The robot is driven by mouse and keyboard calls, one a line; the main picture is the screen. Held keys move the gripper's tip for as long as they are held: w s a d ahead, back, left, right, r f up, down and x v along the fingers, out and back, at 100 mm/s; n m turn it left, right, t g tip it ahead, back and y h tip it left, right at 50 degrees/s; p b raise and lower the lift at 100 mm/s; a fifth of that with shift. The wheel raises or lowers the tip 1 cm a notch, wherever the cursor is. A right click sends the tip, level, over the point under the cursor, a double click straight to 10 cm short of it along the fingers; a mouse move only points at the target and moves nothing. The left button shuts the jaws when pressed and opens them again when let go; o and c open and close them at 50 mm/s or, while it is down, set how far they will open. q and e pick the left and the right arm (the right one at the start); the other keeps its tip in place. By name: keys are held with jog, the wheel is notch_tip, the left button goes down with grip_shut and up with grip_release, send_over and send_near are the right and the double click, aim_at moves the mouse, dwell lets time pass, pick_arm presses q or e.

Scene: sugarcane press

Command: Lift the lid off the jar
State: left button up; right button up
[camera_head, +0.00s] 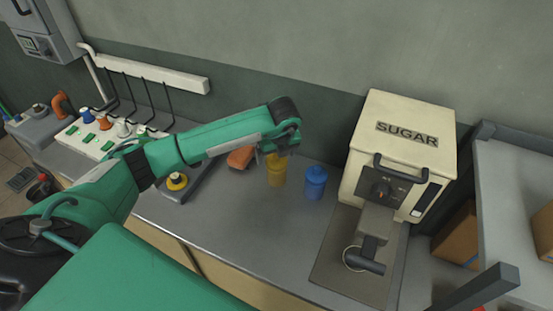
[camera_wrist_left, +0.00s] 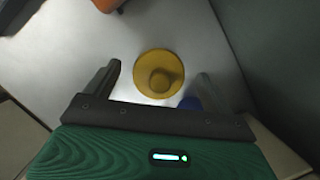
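A yellow jar (camera_head: 277,176) stands upright on the grey counter, with part of its top hidden behind my left gripper in the head view. In the left wrist view its round yellow lid (camera_wrist_left: 159,74) with a knob shows from above. My left gripper (camera_head: 286,148) is over the yellow jar. Its two fingers (camera_wrist_left: 157,82) are apart, one on each side of the lid, with nothing held between them. A blue jar (camera_head: 315,183) with a lid stands just to the right of the yellow one. My right gripper is not in view.
A cream machine marked SUGAR (camera_head: 400,150) stands right of the jars. An orange object (camera_head: 241,157) lies left of the yellow jar. A panel of coloured knobs (camera_head: 100,136) is at the left. The counter (camera_head: 235,215) in front of the jars is clear.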

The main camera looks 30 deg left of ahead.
pick_arm(q)
jog(key=c, duration=1)
jog(key=shift+o, duration=0.2)
jog(key=shift+r, duration=0.2)
